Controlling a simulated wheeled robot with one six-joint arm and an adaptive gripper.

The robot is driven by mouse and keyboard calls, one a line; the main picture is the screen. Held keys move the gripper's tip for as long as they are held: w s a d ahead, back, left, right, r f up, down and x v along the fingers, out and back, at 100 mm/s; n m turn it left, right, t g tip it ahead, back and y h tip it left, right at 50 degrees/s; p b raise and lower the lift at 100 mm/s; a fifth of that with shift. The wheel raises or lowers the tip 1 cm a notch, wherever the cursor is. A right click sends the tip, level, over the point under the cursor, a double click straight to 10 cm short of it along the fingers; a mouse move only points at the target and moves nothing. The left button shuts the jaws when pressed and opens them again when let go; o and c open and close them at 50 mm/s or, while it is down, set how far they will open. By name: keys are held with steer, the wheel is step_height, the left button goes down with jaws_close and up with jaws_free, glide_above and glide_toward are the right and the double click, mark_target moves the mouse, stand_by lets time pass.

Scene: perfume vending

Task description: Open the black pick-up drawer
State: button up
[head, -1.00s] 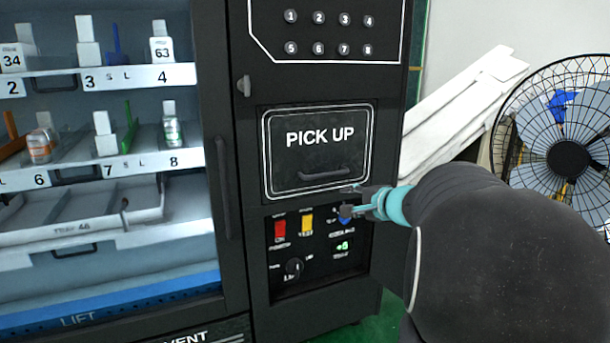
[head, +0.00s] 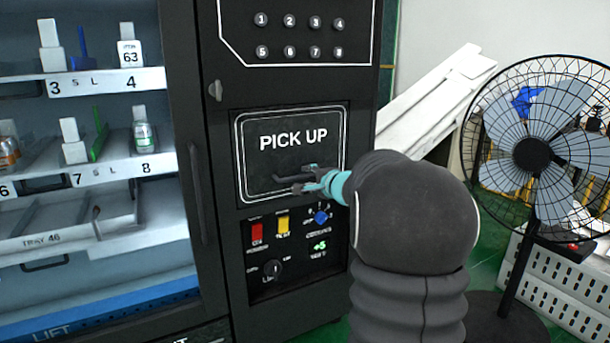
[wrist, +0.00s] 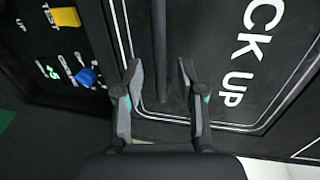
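The black pick-up drawer (head: 262,162), marked PICK UP inside a white outline, is closed and flush in the front of the black machine. Its dark bar handle (head: 284,178) runs across its lower part. My gripper (head: 303,179) is at the right end of the handle with its fingers open. In the wrist view the two fingertips (wrist: 159,68) are apart, and the handle (wrist: 160,40) shows as a dark bar between them. I cannot tell whether either finger touches it.
Below the drawer is a control panel with a red switch (head: 257,232), a yellow switch (head: 283,226) and a blue knob (head: 321,217). Glass-fronted shelves (head: 90,170) stand left. A black fan (head: 532,153) and white boards (head: 435,95) stand right.

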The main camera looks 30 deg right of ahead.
mark_target(306, 176)
steer(key=shift+x, duration=1.6)
jaws_close()
